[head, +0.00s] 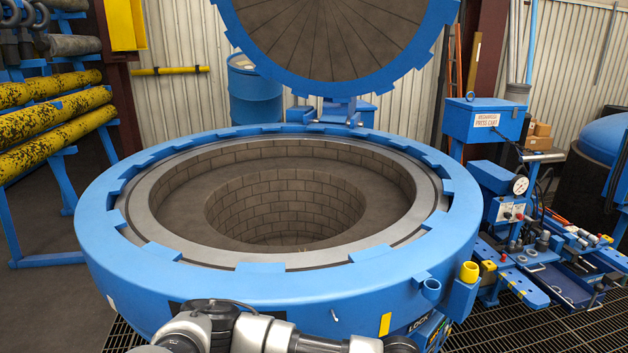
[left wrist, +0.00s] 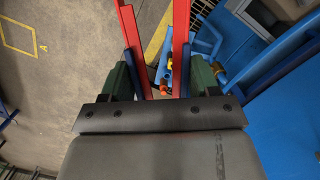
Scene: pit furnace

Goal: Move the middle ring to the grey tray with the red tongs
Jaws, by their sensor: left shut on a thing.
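In the left wrist view my left gripper (left wrist: 161,74) has dark green fingers and is shut on the red tongs (left wrist: 181,38). The tongs' two red arms run away from the fingers to the top edge of the picture, apart from each other. Their far ends are out of view. In the head view only grey and black links of my arm show at the bottom edge, and neither gripper is visible. I cannot make out the middle ring or the grey tray in either view.
A round blue furnace (head: 270,285) with an empty-looking brick-lined pit (head: 285,205) fills the head view's middle. Its lid (head: 330,35) is raised behind it. A press cart (head: 485,120) stands right, a pipe rack (head: 35,260) left. Open floor (left wrist: 50,110) shows in the left wrist view.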

